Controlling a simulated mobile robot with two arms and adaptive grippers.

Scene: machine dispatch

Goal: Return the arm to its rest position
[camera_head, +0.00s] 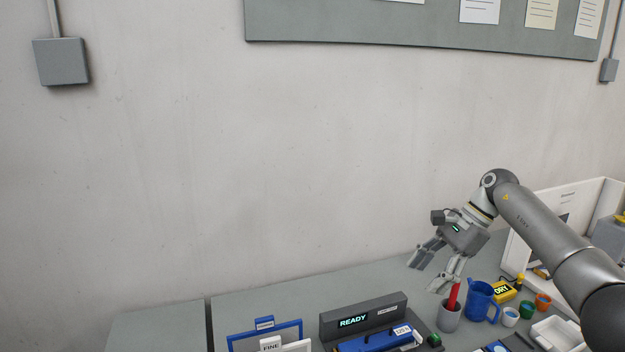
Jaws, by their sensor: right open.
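My right arm comes in from the right edge. Its gripper (434,275) is open and empty, tilted down to the left, above the back of the bench. A grey cup (449,318) holding a red stick-like item (454,297) stands just below the gripper's lower finger in the picture; I cannot tell the exact gap between them. My left gripper is not in view.
A dark machine (362,312) with a lit "READY" display stands at the front middle. A blue jug (481,300), small cups (511,316) and a yellow "DRY" box (503,291) stand right of the grey cup. A blue-framed holder (265,335) is at left. The back-left bench top is clear.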

